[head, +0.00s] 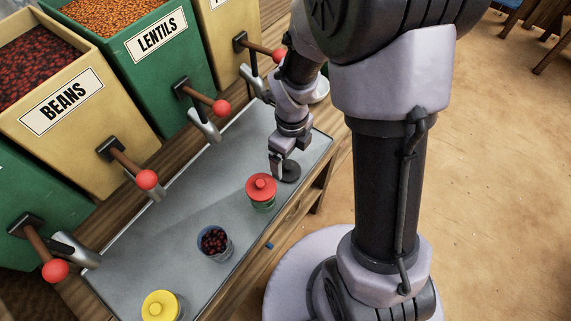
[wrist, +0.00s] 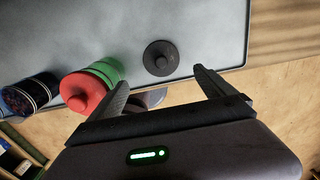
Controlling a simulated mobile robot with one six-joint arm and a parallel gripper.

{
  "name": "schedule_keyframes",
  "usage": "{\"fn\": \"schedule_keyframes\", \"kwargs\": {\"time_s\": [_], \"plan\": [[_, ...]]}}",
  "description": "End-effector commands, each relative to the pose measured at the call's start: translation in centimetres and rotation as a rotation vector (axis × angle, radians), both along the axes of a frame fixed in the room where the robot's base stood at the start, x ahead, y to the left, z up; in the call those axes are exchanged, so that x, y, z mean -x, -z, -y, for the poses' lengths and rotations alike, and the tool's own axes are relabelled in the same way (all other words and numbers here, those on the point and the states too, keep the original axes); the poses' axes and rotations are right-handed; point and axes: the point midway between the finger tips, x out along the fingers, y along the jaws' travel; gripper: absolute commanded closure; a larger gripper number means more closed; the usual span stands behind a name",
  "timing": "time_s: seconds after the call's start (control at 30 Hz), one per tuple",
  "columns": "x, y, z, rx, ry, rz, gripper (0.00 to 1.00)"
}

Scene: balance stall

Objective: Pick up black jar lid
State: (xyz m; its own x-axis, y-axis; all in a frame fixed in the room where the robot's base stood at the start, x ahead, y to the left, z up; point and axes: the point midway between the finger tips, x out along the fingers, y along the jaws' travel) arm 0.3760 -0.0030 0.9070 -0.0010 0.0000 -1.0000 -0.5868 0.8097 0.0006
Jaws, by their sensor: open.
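The black jar lid (head: 289,172) is a flat dark disc lying on the grey metal tray of the counter, right beside the red-lidded jar. In the wrist view the lid (wrist: 161,58) shows its round knob on top and lies beyond the fingertips, between their lines. My gripper (head: 281,168) is just above the tray at the lid's left side in the head view, partly overlapping it. In the wrist view my gripper (wrist: 160,78) has its two fingers spread wide with nothing between them. I cannot tell the exact height of the fingertips over the tray.
A jar with a red lid (head: 261,187) stands close beside the black lid. An open jar of beans (head: 214,243) and a yellow-lidded jar (head: 162,306) stand farther along the tray (head: 185,215). Dispenser levers with red knobs (head: 221,108) jut over the tray.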

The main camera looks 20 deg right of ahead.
Motion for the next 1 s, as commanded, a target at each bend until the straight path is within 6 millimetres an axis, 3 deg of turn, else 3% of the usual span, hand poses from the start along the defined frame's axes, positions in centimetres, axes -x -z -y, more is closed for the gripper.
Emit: {"fn": "schedule_keyframes", "kwargs": {"time_s": [0.03,0.27,0.43,0.67,1.0], "plan": [[0.0,1.2,0.0,0.000,0.000,-0.003,0.07],[-0.4,3.4,-0.1,0.001,-0.002,-0.001,0.07],[-1.0,6.9,-0.3,0.000,-0.001,-0.002,0.07],[-1.1,7.1,-0.3,0.001,-0.001,0.001,0.07],[-1.1,7.1,-0.3,0.001,-0.001,0.001,0.70]]}}
